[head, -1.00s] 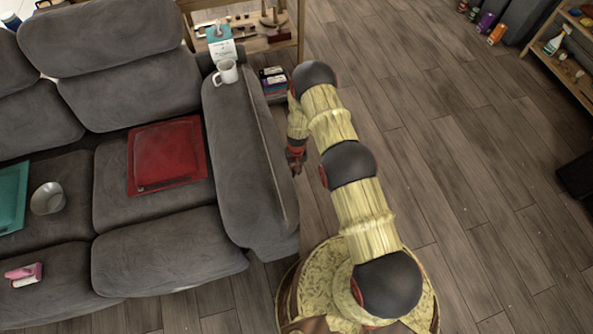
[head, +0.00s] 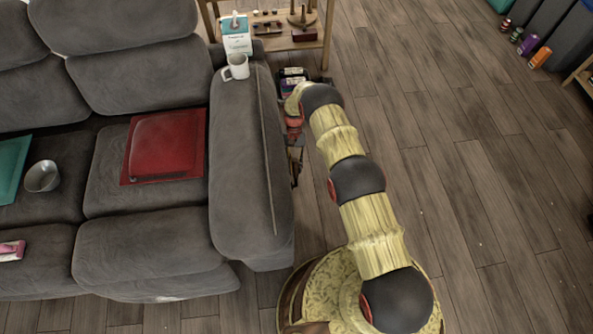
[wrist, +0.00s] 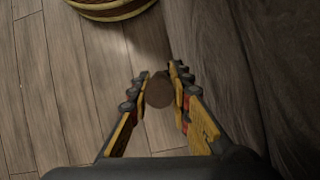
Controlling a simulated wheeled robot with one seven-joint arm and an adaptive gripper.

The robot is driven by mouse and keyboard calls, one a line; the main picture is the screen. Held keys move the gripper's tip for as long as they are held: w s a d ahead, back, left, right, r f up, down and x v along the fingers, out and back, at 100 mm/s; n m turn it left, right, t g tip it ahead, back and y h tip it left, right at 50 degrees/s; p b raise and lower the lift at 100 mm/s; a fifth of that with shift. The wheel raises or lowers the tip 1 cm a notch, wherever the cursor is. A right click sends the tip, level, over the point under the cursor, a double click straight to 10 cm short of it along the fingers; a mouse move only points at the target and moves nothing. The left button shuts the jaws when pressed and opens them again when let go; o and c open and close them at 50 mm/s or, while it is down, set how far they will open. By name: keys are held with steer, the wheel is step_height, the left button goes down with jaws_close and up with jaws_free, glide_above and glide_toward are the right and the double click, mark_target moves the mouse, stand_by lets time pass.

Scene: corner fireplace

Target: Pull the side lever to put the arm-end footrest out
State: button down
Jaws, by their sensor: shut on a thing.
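The grey sofa's end arm (head: 232,170) runs along the left of my arm in the head view. The end seat's padded front section (head: 150,250), where the footrest belongs, shows below the seat; I cannot tell how far out it is. My gripper (head: 296,172) is low beside the outer side of the sofa arm, partly hidden by my own arm. In the wrist view my gripper (wrist: 160,76) is shut on a small brown rounded piece (wrist: 159,92), which appears to be the side lever. The lever cannot be made out in the head view.
A white mug (head: 237,67) and a tissue box (head: 235,38) stand on the sofa arm's back end. A red cushion (head: 165,147) and a metal bowl (head: 42,176) lie on the seats. A wooden shelf (head: 290,42) stands behind.

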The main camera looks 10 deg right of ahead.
steer(key=shift+w+f, duration=0.15)
steer(key=shift+w, duration=0.35)
steer(key=shift+w+g, duration=0.1)
steer(key=shift+g, duration=0.2)
steer(key=c, duration=1.6)
jaws_free()
steer(key=shift+c, duration=0.2)
steer(key=v, duration=1.2)
